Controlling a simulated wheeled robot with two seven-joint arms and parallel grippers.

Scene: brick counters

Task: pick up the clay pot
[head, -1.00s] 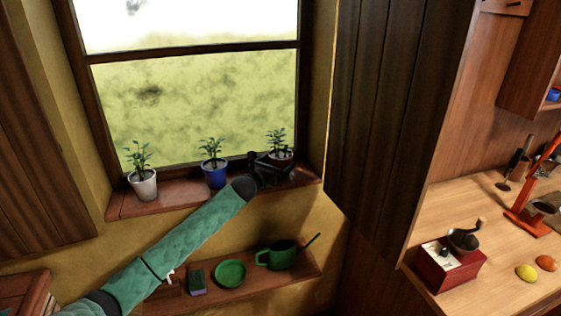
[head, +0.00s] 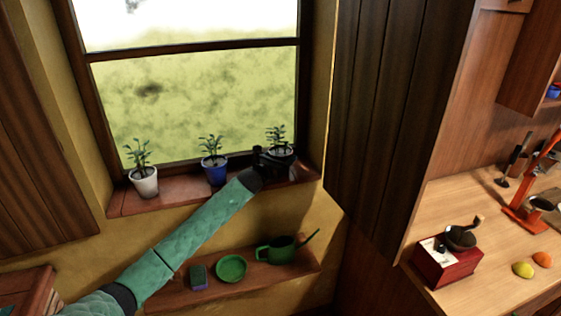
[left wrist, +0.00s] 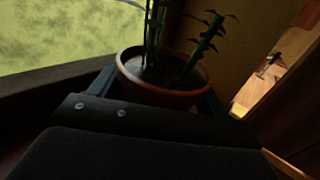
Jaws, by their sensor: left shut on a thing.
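The clay pot (left wrist: 170,94), reddish-brown with dark soil and a green plant, stands at the right end of the window sill. In the head view its plant (head: 277,134) shows above my left gripper (head: 281,163), which hides most of the pot. In the left wrist view my left gripper (left wrist: 160,92) has one finger on each side of the pot, shut on it below the rim. The pot looks upright. Whether its base touches the sill is hidden. My right gripper is not in view.
A blue pot (head: 215,173) and a white pot (head: 146,183) with plants stand to the left on the sill (head: 180,194). A lower shelf (head: 245,281) holds a green watering can (head: 280,250), a green dish (head: 231,268) and a sponge (head: 198,277). A dark shutter (head: 400,110) is close on the right.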

